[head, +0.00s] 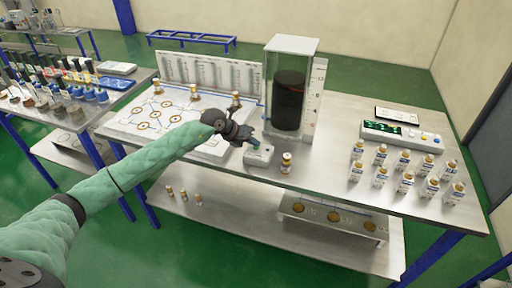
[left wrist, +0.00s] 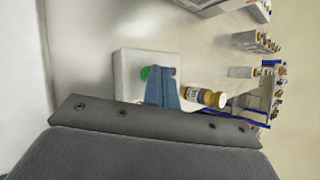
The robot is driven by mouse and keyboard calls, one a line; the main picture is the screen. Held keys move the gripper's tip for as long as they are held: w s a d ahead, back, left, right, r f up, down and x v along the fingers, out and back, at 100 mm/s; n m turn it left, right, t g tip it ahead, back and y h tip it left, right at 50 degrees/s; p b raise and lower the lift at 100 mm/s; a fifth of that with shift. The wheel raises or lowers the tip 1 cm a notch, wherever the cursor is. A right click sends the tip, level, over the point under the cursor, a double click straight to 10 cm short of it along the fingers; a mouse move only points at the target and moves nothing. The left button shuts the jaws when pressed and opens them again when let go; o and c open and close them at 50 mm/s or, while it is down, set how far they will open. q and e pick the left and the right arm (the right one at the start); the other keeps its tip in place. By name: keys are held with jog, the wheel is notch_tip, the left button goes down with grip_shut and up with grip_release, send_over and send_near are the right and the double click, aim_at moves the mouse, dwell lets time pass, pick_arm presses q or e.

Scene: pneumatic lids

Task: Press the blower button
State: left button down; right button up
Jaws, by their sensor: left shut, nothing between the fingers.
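The blower box (head: 258,156) is a small white box on the metal table, in front of the tall clear tank. In the left wrist view the box (left wrist: 128,62) has a round green button (left wrist: 146,73) on its face. My left gripper (head: 254,143) is shut and empty, with its blue fingertips right at the box. In the left wrist view the fingertips (left wrist: 163,82) overlap the button's right side and hide part of the box. I cannot tell whether they touch the button. My right gripper does not show.
The clear tank (head: 301,62) with dark contents stands behind the box. A small vial (head: 286,163) stands just right of the box. Several labelled bottles (head: 403,161) stand at the right, near a white control panel (head: 402,135). A board with circles (head: 147,124) lies left.

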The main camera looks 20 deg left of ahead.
aim_at(254, 148)
pick_arm(q)
jog(key=shift+f, duration=0.15)
dwell(0.4)
jog(key=shift+r, duration=0.9)
notch_tip(254, 148, up, 5)
jog(key=shift+p, duration=1.05)
jog(key=shift+d, duration=0.1)
